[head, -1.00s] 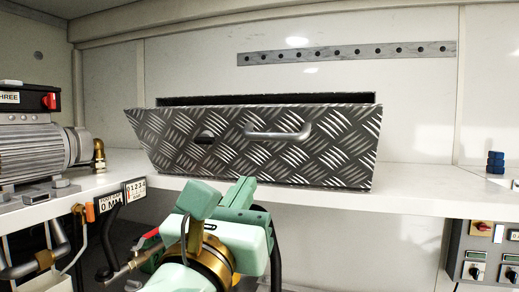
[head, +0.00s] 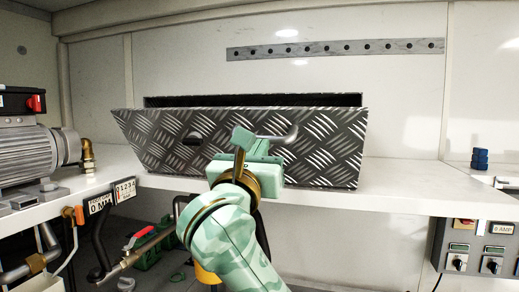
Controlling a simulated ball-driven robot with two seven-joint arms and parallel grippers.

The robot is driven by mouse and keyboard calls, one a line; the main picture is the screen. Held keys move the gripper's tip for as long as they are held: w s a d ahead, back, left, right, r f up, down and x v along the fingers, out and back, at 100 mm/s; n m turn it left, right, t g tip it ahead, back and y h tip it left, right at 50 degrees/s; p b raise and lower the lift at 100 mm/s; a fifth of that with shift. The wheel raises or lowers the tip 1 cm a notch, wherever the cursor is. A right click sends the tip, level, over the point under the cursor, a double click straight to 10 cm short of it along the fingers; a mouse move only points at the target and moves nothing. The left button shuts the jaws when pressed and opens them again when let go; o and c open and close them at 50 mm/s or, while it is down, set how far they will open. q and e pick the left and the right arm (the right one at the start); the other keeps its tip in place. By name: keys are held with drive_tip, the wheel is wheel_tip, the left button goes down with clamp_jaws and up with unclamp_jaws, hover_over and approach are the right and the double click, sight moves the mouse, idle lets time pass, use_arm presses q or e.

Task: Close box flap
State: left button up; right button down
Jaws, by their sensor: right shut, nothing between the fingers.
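The box flap (head: 320,150) is a dark diamond-plate metal panel on the front of a box on the white shelf. It has a silver bar handle and a small dark fitting left of the handle. A dark gap (head: 250,100) shows behind its top edge, so the flap stands partly open. My right gripper (head: 243,140) is in front of the flap's middle, overlapping the left end of the handle. It is shut and holds nothing. I cannot tell whether it touches the flap. My left gripper is out of view.
A grey motor or pump (head: 35,155) with a brass elbow stands on the shelf at left. Pipes and a red-handled valve (head: 137,237) are below. Small blue pieces (head: 479,159) stand at right. A switch panel (head: 480,247) hangs below the shelf at right.

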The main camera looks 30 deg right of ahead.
sight(267, 113)
drive_tip(key=w+d+r+p, duration=0.1)
drive_tip(key=r, duration=0.1)
drive_tip(key=w+d+r+p, duration=0.1)
drive_tip(key=d+r, duration=0.1)
drive_tip(key=w+d+r+p, duration=0.1)
drive_tip(key=w+r, duration=0.1)
drive_tip(key=shift+d+r+p, duration=0.35)
drive_tip(key=shift+r+p, duration=0.05)
drive_tip(key=shift+x, duration=1.15)
drive_tip(key=shift+r, duration=0.1)
drive_tip(key=shift+a, duration=0.1)
